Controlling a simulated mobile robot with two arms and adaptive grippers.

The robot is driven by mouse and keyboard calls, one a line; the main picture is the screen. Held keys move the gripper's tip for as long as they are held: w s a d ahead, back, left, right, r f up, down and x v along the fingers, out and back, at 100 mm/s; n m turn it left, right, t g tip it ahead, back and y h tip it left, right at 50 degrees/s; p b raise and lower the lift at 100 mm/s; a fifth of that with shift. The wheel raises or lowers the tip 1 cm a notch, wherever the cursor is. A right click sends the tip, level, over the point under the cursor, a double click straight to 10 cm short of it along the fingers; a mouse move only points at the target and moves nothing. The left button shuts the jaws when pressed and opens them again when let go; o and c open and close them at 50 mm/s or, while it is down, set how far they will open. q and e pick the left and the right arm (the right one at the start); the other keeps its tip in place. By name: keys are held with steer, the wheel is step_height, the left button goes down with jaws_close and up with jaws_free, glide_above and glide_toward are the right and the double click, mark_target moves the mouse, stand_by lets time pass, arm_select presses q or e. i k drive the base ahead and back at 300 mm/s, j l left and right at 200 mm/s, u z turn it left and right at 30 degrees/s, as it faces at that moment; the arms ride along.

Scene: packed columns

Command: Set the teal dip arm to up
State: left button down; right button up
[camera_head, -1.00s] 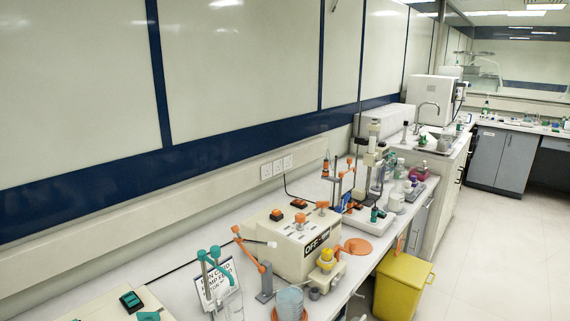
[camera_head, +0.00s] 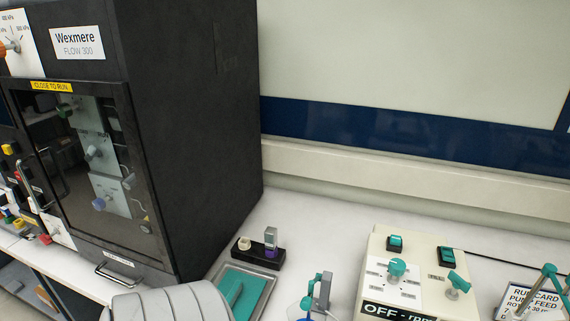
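Teal jointed parts (camera_head: 549,270) stand at the right edge, beside a printed run card. A grey post with a teal piece (camera_head: 318,284) stands at the bottom middle and is cut off by the lower edge. I cannot tell for sure which of these is the teal dip arm, or whether it is up or down. Neither of my grippers is in view.
A cream control box (camera_head: 385,278) with teal knobs and a display reading OFF stands right of middle. A tall black Wexmere cabinet (camera_head: 205,130) fills the left. A tray (camera_head: 262,285) with a teal pad lies between. Bare bench runs along the wall.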

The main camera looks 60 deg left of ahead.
mark_target(305, 304)
steer(key=u, duration=1.65)
